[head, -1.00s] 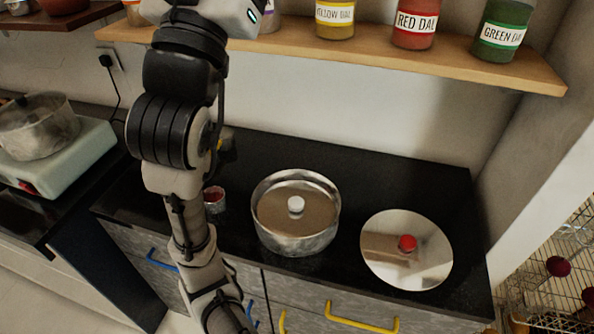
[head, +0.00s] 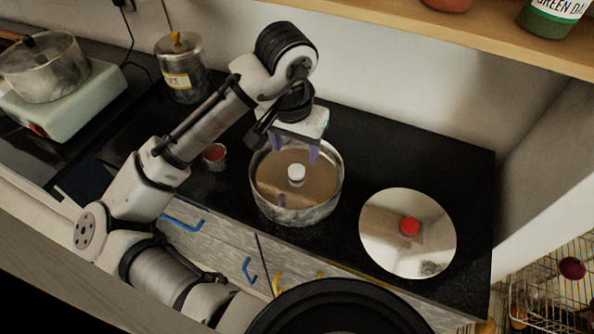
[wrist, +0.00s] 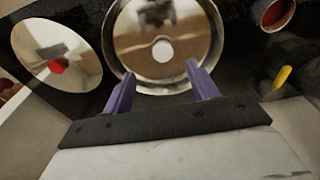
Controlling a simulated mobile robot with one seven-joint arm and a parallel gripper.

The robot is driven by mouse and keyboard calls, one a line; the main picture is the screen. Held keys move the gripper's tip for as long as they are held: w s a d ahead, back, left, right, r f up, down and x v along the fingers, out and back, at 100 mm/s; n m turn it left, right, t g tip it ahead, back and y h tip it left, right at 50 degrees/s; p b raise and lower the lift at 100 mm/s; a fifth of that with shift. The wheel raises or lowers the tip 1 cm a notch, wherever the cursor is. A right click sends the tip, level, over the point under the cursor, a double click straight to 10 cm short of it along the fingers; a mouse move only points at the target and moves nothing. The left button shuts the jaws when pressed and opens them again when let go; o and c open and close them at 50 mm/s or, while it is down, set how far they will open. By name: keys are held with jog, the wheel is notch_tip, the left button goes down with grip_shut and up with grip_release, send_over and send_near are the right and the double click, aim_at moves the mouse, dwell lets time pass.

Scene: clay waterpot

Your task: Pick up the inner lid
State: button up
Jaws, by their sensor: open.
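The inner lid (head: 272,180) is a shiny disc with a white knob (head: 296,173), seated inside the steel pot (head: 292,214) on the black counter. In the wrist view the inner lid (wrist: 150,22) and its white knob (wrist: 162,50) show ahead of the fingers. My gripper (head: 297,152) is above the back part of the pot, its purple fingers pointing down, apart and empty. In the wrist view my gripper (wrist: 160,70) has its fingertips on either side of the knob in the picture, not touching it.
A round mirror-like lid with a red knob (head: 410,227) lies right of the pot. A small red-filled cup (head: 215,156) stands left of it, and a glass jar (head: 181,70) further back. A wooden shelf (head: 420,22) overhangs the back of the counter.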

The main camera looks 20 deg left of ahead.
aim_at(296, 170)
jog(key=f, duration=0.2)
jog(key=w+f, duration=0.1)
jog(key=f, duration=0.5)
jog(key=shift+w+a+f+p, duration=0.15)
jog(key=shift+w+p, duration=0.1)
jog(key=shift+p, duration=0.05)
jog(key=shift+c, duration=0.5)
jog(key=c, duration=1)
